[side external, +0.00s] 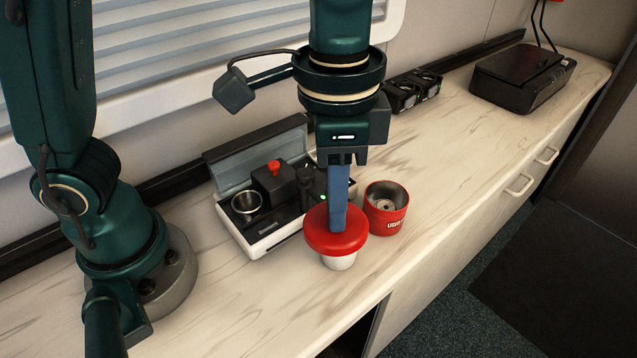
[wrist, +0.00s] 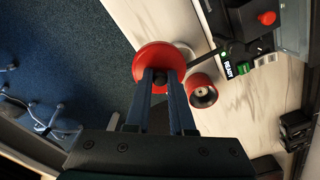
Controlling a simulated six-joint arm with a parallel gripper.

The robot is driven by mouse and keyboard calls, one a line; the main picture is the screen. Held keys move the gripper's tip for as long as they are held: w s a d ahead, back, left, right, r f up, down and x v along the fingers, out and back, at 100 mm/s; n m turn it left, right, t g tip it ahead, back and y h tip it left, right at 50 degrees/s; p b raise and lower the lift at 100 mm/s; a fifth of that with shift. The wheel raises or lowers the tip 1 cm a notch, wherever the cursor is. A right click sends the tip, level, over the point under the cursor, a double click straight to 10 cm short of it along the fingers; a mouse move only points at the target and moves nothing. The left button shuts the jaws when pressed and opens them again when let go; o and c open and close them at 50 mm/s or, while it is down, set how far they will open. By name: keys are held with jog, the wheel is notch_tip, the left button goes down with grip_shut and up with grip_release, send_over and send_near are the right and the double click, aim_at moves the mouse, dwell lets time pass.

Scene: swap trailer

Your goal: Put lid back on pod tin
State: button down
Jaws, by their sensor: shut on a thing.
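My gripper (side external: 338,228) points down and is shut on the red lid (side external: 313,236), a round disc held level above the counter. In the wrist view the fingers (wrist: 160,78) close on a small dark knob at the lid's middle. The red pod tin (side external: 387,222) stands upright and open on the counter, just right of the lid, with pale contents showing inside. The tin (wrist: 203,96) is beside the lid (wrist: 158,53) in the wrist view. The lid is not over the tin's mouth.
A white cup (side external: 340,262) shows under the lid, partly hidden by it. A coffee machine (side external: 262,238) with its cover raised stands behind. A black box (side external: 522,80) sits far right. Counter right of the tin is clear; the front edge is close.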

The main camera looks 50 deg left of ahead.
jog(key=w+a+r+m, duration=0.2)
jog(key=w+m, duration=1)
jog(key=m, duration=0.3)
jog(key=shift+n, duration=0.5)
jog(key=shift+w+a+f, duration=0.2)
jog(key=shift+w+f, duration=0.15)
jog(key=shift+f, duration=1.1)
jog(key=shift+w+a+f, duration=0.25)
jog(key=shift+w+f, duration=0.05)
jog(key=shift+f, duration=1.15)
jog(key=shift+w+a+f, duration=0.2)
jog(key=shift+w+f, duration=0.15)
jog(key=shift+f, duration=1.1)
jog(key=shift+f, duration=0.15)
jog(key=shift+c, duration=1.1)
grip_release()
